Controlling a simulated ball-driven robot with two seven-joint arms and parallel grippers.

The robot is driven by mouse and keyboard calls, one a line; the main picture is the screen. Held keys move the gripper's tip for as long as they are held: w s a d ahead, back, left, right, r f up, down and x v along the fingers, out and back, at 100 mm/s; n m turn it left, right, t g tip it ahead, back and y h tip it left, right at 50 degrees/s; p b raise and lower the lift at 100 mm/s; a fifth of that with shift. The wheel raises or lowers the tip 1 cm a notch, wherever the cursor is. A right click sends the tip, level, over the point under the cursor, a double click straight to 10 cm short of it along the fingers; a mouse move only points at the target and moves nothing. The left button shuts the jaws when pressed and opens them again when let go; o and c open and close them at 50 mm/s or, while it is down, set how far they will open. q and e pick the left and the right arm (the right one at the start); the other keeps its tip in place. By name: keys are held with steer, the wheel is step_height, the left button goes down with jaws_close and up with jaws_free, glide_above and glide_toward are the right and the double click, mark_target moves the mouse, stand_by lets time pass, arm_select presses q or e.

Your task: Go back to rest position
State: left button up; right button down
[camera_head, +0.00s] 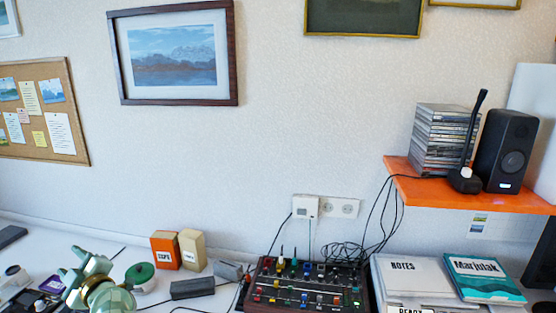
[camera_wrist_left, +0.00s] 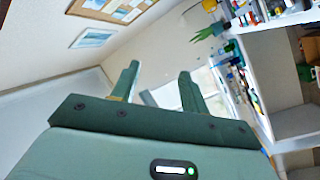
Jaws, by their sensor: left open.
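My left gripper (camera_head: 80,262) is at the lower left of the head view, pale green, above the white desk. In the left wrist view its two green fingers stand apart, and the left gripper (camera_wrist_left: 157,75) holds nothing between them. The wrist view is tilted, with the wall and shelves behind the fingers. My right gripper is not in either view.
An orange box (camera_head: 165,252), a cream box (camera_head: 192,250) and a green round item (camera_head: 140,273) stand near the left gripper. A mixer (camera_head: 308,287) and books (camera_head: 483,278) lie farther right. An orange shelf (camera_head: 420,190) juts out at right. White shelves (camera_wrist_left: 275,70) show in the wrist view.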

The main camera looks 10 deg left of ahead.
arm_select(q)
steer(key=w+d+r+m+t+h, duration=0.25)
steer(key=d+m+t+h, duration=0.55)
steer(key=d+m+t, duration=0.45)
steer(key=s+d+f+m+g+h, duration=0.3)
steer(key=s+d+f+m+h, duration=0.2)
steer(key=d+m, duration=0.2)
steer(key=s+d+f+m+g+h, duration=0.3)
steer(key=s+d+f+m+h, duration=0.15)
steer(key=d+m, duration=0.3)
steer(key=s+a+f+m+g+y, duration=0.1)
steer(key=s+f+g+y, duration=0.25)
steer(key=s, duration=0.55)
steer(key=s+a+f+m+g+y, duration=0.15)
steer(key=s+g, duration=0.25)
steer(key=s, duration=0.6)
steer(key=s+d+f+n+g+h+b, duration=0.1)
steer(key=s+d+f+g, duration=0.1)
steer(key=f, duration=1.1)
steer(key=s+d+f+g+h+b, duration=0.1)
steer(key=s+d+f+h, duration=0.1)
steer(key=f, duration=1.1)
steer(key=s+f+n+g+h+b, duration=0.1)
steer(key=s+f+n+g, duration=0.2)
steer(key=s+f, duration=1.5)
steer(key=shift+s+d, duration=0.15)
steer(key=shift+s, duration=0.7)
